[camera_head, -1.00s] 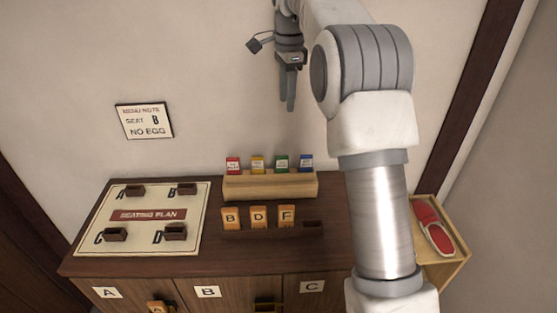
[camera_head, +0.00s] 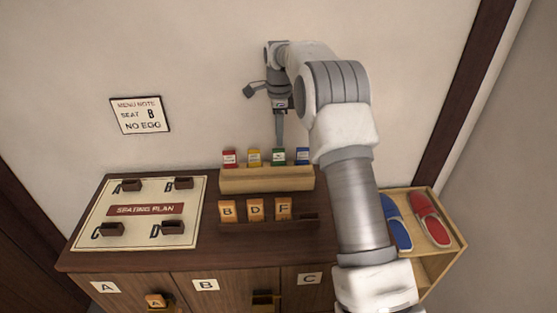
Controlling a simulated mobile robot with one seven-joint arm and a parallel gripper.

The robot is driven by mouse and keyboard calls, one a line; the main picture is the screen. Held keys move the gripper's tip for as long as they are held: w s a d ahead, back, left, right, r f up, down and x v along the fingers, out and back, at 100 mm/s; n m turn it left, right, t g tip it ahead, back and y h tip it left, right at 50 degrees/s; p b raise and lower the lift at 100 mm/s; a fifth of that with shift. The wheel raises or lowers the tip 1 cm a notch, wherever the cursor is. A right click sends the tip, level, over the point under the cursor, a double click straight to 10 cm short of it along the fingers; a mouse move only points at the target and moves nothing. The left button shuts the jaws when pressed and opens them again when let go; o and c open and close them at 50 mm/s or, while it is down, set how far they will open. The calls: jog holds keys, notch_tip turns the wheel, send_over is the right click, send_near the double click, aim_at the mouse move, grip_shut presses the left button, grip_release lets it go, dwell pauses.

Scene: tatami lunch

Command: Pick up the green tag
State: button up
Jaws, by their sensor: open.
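The green tag (camera_head: 278,157) stands upright in a light wooden holder (camera_head: 267,182) at the back of the dark cabinet top. It is third from the left in a row with a red tag (camera_head: 229,158), a yellow tag (camera_head: 254,158) and a blue tag (camera_head: 302,156). My gripper (camera_head: 279,143) points down just above the green tag, with its fingertips at or near the tag's top edge. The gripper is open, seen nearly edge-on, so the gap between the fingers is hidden. I cannot tell whether the fingers touch the tag.
A rack with wooden tags B, D and F (camera_head: 256,210) stands in front of the holder. A seating plan board (camera_head: 190,235) with small dark holders lies at left. A shelf with blue and red slippers (camera_head: 430,218) is at right. The wall is close behind.

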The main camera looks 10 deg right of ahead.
aim_at(279, 149)
jog(key=shift+f+p, duration=0.75)
jog(key=shift+f, duration=2.75)
grip_shut()
